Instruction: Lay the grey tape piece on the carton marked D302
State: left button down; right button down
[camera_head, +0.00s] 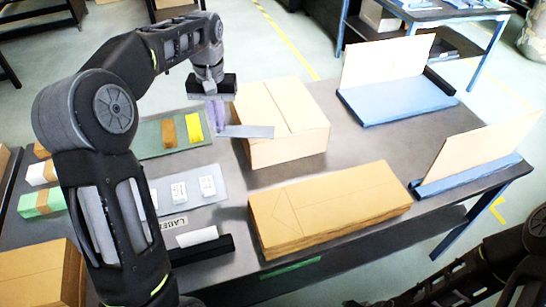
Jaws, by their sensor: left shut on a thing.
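My left gripper (217,116) is shut on the grey tape piece (248,132), a flat grey strip sticking out to its right. The tape's right part overlaps the left edge of a pale tan carton (288,105) in the head view. I cannot tell whether the tape touches the carton or hangs above it. The carton has a centre seam on top; no D302 mark is readable on it. My right arm shows dark at the bottom right corner, and its gripper is not in view.
A green mat (150,141) holds brown and yellow pieces. A grey label tray (222,185) holds white cards. Flat stacked cardboard (330,207) lies in front of the carton. Blue stands with upright boards (388,60) are at right. The tabletop right of the carton is bare.

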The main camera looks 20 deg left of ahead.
pick_arm(q)
jog(key=shift+s+d+r, duration=0.1)
jog(key=shift+s+d, duration=0.05)
jog(key=shift+s, duration=0.05)
jog(key=p, duration=0.1)
send_over(228, 176)
notch_tip(228, 176, down, 14)
jog(key=shift+r, duration=0.2)
notch_tip(228, 176, down, 5)
jog(key=shift+r+p, duration=0.2)
jog(key=shift+p, duration=0.3)
